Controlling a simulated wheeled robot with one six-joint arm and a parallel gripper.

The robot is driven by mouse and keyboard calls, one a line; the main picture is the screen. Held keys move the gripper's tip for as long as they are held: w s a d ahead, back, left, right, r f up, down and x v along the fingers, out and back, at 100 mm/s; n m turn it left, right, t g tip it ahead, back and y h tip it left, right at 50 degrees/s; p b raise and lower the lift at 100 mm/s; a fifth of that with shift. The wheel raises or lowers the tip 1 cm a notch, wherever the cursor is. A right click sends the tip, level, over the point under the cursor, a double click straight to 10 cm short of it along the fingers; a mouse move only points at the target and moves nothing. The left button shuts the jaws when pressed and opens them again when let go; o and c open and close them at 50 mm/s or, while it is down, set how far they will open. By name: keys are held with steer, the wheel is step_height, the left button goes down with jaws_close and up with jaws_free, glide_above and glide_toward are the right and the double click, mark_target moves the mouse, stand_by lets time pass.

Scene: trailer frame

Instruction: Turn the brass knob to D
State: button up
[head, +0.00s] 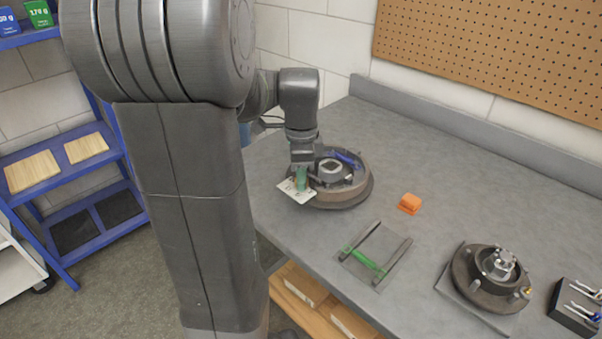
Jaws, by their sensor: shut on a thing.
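My gripper (302,176) points down at the left edge of the drum assembly on the grey bench. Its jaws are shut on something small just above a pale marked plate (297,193). Greenish jaw tips show there. The brass knob is mostly hidden by the jaws at this plate, and I cannot make out its pointer. The letters on the plate are too small to read, so I cannot tell which mark the knob faces.
A round drum assembly (352,196) with a blue part stands right beside my gripper. An orange block (409,203), a grey rack with a green bar (365,260), a wheel hub (490,277) and a black tool holder (575,312) lie to the right. The back bench is clear.

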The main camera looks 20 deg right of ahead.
steer(key=n+p, duration=0.2)
steer(key=n, duration=0.3)
steer(key=shift+r+n, duration=0.1)
steer(key=shift+n, duration=0.2)
steer(key=n+p, duration=0.2)
steer(key=n, duration=0.4)
steer(key=n+p, duration=0.1)
steer(key=n, duration=0.4)
steer(key=shift+s+n+p, duration=0.1)
steer(key=shift+n+p, duration=0.25)
steer(key=shift+n, duration=0.05)
steer(key=n+p, duration=0.1)
steer(key=n, duration=0.4)
steer(key=shift+n, duration=0.4)
steer(key=o, duration=1)
